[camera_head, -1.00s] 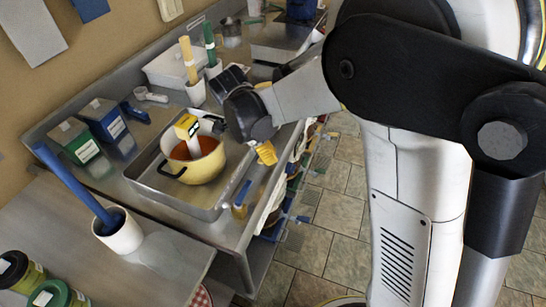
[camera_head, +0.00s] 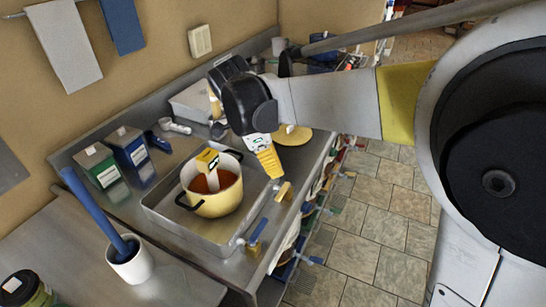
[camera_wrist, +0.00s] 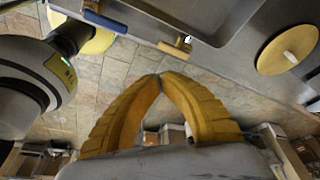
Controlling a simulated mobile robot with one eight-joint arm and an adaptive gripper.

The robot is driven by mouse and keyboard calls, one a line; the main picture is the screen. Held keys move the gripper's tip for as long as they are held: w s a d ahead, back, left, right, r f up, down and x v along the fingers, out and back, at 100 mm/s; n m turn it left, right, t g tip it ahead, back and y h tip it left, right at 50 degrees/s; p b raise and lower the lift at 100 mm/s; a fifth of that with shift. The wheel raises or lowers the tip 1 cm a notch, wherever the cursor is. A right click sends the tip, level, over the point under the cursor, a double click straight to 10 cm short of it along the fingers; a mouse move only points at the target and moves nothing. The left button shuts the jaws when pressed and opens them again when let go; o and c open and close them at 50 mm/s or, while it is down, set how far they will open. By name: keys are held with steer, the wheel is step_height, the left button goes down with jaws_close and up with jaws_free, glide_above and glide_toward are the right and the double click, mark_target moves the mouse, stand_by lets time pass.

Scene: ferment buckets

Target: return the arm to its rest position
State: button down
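My gripper (camera_head: 268,163) hangs from my raised arm above the front edge of the counter, right of the pot and apart from it. In the wrist view its two yellow fingers (camera_wrist: 160,78) meet at the tips with nothing visible between them. The cream-yellow pot (camera_head: 213,199) stands in a metal tray (camera_head: 232,235) and holds red-brown liquid. A yellow-headed item (camera_head: 207,161) with a pale stem stands in the pot.
A tan disc (camera_head: 293,136) lies behind my gripper on the counter; a round disc also shows in the wrist view (camera_wrist: 287,50). Blue- and yellow-handled pieces (camera_head: 256,232) lie by the front edge. A white cup (camera_head: 131,262) with a blue stick stands lower left. Tiled floor is open at right.

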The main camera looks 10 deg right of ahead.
steer(key=s+d+r+n+t+y, duration=0.1)
steer(key=s+d+n+t+y, duration=0.2)
steer(key=s+d+n, duration=1)
steer(key=s+n+t, duration=0.2)
steer(key=n+t, duration=0.1)
steer(key=n, duration=0.1)
steer(key=shift+s+t+y, duration=0.25)
steer(key=shift+t+y, duration=0.15)
steer(key=shift+r, duration=0.1)
